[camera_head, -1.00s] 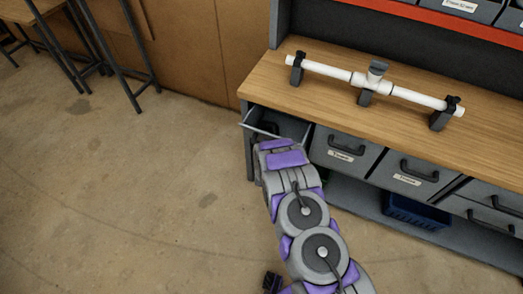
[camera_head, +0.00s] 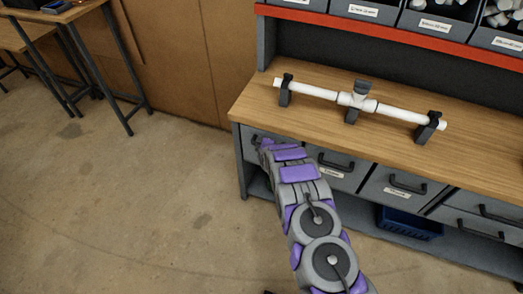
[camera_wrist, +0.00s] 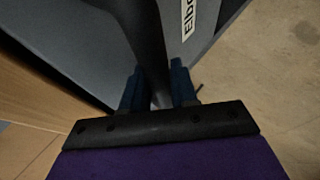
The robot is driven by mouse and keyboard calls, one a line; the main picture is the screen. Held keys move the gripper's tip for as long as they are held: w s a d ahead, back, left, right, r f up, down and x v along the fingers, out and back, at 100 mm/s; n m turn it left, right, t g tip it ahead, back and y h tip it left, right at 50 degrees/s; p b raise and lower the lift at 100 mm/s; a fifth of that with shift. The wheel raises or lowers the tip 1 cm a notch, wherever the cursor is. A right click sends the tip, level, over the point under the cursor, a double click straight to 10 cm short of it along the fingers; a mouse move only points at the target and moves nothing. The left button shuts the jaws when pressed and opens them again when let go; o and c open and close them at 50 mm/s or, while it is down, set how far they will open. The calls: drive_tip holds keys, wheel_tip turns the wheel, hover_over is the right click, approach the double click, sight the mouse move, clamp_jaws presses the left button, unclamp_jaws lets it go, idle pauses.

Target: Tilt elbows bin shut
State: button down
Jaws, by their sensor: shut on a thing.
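The elbows bin (camera_head: 249,138) is the leftmost grey tilt bin under the bench top. In the head view its visible front looks about level with the bins beside it, but my arm covers much of it, so a small gap cannot be ruled out. In the wrist view its grey front (camera_wrist: 75,45) shows part of a white label (camera_wrist: 188,18) reading "Elbo". My gripper (camera_wrist: 158,85) is shut on the bin's dark handle (camera_wrist: 147,40), with one finger on each side. In the head view the fingertips are hidden behind my arm.
More closed grey bins with dark handles, such as this one (camera_head: 401,187), sit to the right. A blue crate (camera_head: 408,224) is on the lower shelf. A white pipe assembly (camera_head: 357,100) rests in clamps on the wooden bench top (camera_head: 300,118). Floor at the left is clear.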

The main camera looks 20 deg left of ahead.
drive_tip(key=shift+w+r, duration=0.1)
drive_tip(key=shift+w, duration=0.3)
drive_tip(key=shift+w+d+r, duration=0.1)
drive_tip(key=c, duration=1.2)
unclamp_jaws()
drive_tip(key=shift+c, duration=0.2)
drive_tip(key=p+v, duration=0.2)
drive_tip(key=v, duration=1.5)
